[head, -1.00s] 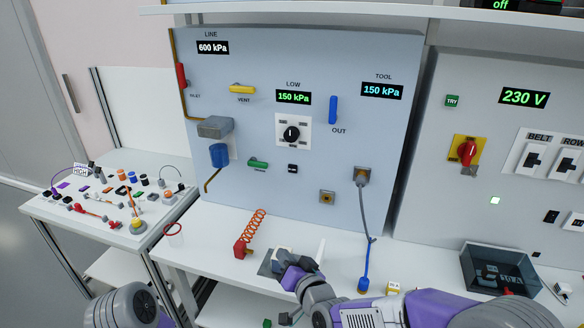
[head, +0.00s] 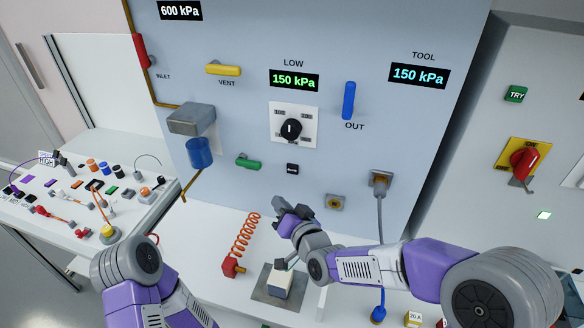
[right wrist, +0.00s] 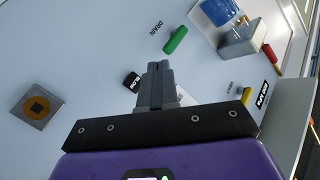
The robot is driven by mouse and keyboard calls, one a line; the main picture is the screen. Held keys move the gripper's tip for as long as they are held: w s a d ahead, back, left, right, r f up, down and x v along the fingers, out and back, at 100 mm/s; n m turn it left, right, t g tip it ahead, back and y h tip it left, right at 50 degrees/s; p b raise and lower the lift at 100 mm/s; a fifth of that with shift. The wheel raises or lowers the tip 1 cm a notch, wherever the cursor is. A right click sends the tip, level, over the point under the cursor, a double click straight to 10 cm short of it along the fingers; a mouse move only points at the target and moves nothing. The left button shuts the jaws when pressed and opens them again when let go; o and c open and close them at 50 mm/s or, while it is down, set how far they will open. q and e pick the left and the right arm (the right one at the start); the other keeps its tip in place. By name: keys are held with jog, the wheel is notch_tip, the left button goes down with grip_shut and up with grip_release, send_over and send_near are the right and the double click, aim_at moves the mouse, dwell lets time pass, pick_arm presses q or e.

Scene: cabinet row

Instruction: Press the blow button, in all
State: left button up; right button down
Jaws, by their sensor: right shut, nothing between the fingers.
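A small black square piece (head: 292,169) with a pale marking sits on the blue-grey panel (head: 235,115), below the dial. My right gripper (head: 284,204) is below this piece in the head view, in front of the panel's lower part. In the right wrist view its fingers (right wrist: 159,66) are together and empty, pointing at the panel. Contact cannot be told. My left gripper is out of view.
A green drain lever (head: 248,161) is left of the black piece. A brass square port (head: 335,202) and a plugged outlet (head: 380,181) with a hose are to the right. Below are a coiled orange hose (head: 245,236) and a block on a grey plate (head: 262,297).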

aim_at(293, 169)
jog(key=w+d+p, duration=0.1)
jog(key=w+d, duration=0.1)
jog(key=w, duration=0.6)
jog(key=shift+w+d, duration=0.3)
jog(key=shift+d, duration=0.1)
jog(key=shift+w, duration=0.1)
dwell(1.7)
jog(key=shift+w+d, duration=0.1)
jog(key=shift+w, duration=0.2)
